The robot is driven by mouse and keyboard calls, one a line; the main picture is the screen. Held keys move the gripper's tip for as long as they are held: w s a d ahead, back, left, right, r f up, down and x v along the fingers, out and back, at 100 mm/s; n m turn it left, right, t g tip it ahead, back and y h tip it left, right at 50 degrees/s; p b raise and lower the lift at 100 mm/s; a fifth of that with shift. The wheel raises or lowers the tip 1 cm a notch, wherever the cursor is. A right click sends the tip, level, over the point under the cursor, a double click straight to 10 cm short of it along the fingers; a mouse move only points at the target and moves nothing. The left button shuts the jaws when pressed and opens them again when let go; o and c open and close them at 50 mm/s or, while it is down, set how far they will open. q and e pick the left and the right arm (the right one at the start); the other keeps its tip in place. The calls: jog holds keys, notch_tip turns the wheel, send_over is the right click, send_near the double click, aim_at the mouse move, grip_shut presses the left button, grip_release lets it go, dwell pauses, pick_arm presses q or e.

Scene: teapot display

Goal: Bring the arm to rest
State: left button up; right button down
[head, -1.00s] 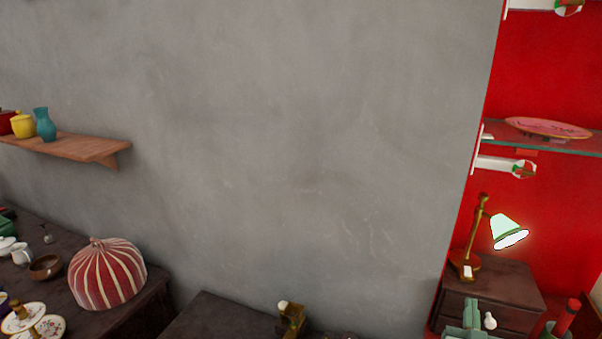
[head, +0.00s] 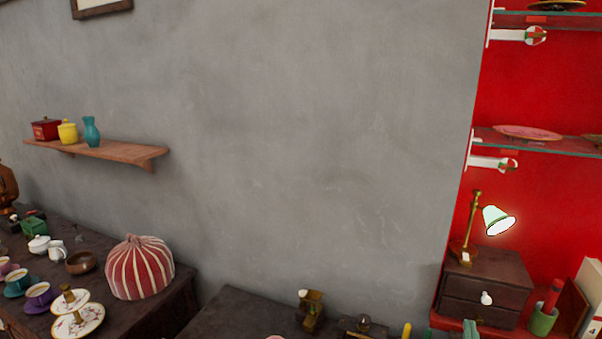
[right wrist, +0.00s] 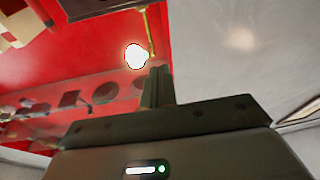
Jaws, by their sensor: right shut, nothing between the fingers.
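My right gripper (right wrist: 158,86) shows in the right wrist view as two dark grey fingers pressed together, pointing up from the wide palm. It is shut and holds nothing. It is in the air, with the red wall and the glowing lamp beyond it. I cannot make out either gripper clearly in the head view, and my left gripper is not in sight.
A dark table with a striped tea cosy (head: 140,268) and cups is at left. A wooden shelf (head: 105,150) juts from the grey wall. A lit lamp (head: 497,220) stands on a small drawer chest (head: 485,290) at right. Glass shelves (head: 545,141) hang above it.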

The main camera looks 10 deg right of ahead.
jog(key=s+a+f+n+g+y, duration=0.55)
jog(key=s+a+n, duration=0.2)
jog(key=a, duration=0.25)
jog(key=s+a+r+n+g+h, duration=0.2)
jog(key=s+n+g, duration=0.3)
jog(key=s, duration=1)
jog(key=s+a+f+m+g+y+b, duration=0.1)
jog(key=s+a+f+g+y, duration=0.1)
jog(key=f, duration=1.3)
jog(key=s+a+f+m+g+y+b, duration=0.1)
jog(key=s+a+f+g+y, duration=0.15)
jog(key=f, duration=1.15)
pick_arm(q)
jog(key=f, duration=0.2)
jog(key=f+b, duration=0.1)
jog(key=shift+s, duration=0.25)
pick_arm(e)
jog(key=s+f+m+g, duration=0.2)
jog(key=s+f, duration=1.4)
jog(key=s, duration=0.3)
jog(key=shift+d+f+m+g, duration=0.2)
jog(key=shift+d+m+g, duration=0.05)
jog(key=shift+m+g, duration=0.15)
